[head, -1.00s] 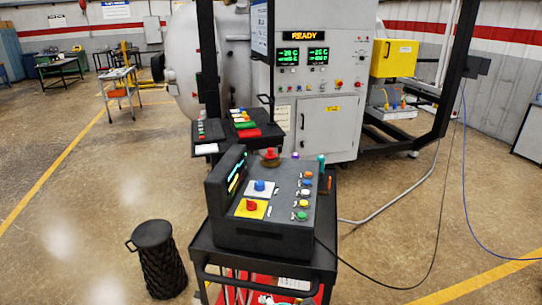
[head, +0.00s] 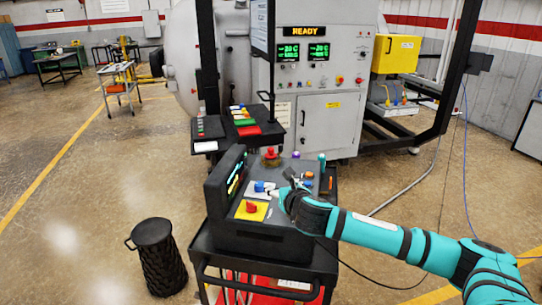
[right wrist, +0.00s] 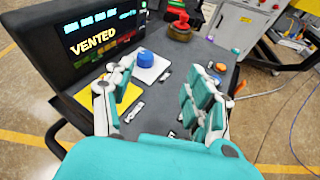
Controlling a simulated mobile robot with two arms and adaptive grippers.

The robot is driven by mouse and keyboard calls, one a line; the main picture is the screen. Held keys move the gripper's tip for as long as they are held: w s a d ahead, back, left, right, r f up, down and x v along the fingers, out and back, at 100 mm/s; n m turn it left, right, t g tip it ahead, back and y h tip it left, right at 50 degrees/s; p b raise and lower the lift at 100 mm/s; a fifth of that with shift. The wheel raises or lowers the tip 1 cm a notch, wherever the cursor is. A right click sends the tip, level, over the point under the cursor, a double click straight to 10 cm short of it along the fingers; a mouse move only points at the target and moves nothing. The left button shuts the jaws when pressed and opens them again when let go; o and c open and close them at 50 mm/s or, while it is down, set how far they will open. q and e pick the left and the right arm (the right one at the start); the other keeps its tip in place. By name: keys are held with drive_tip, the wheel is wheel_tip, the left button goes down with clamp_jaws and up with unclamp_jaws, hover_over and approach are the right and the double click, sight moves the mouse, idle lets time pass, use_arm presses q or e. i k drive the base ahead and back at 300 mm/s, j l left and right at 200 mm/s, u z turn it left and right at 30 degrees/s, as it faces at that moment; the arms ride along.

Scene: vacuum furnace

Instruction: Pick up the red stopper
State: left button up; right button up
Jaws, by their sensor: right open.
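Two red things stand on the dark control console (head: 290,225). One is a red knob (head: 251,208) on a yellow plate at the front left; the other is a red mushroom-shaped top (head: 270,152) on a brownish round base at the back, also visible in the right wrist view (right wrist: 181,20). I cannot tell for certain which is the stopper. My right gripper (head: 281,184) is open and empty over the console, beside a blue knob (head: 259,186) on a white plate. In the right wrist view its fingers (right wrist: 160,82) are spread, and the red knob is hidden. My left gripper is not in view.
A screen reading VENTED (right wrist: 100,38) rises at the console's left edge. Several coloured buttons, a purple knob (head: 296,155) and a teal upright piece (head: 322,160) stand at the back and right. A black bin (head: 155,255) stands on the floor at left.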

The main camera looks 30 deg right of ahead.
sight(270, 155)
drive_tip(key=i+l, duration=0.9)
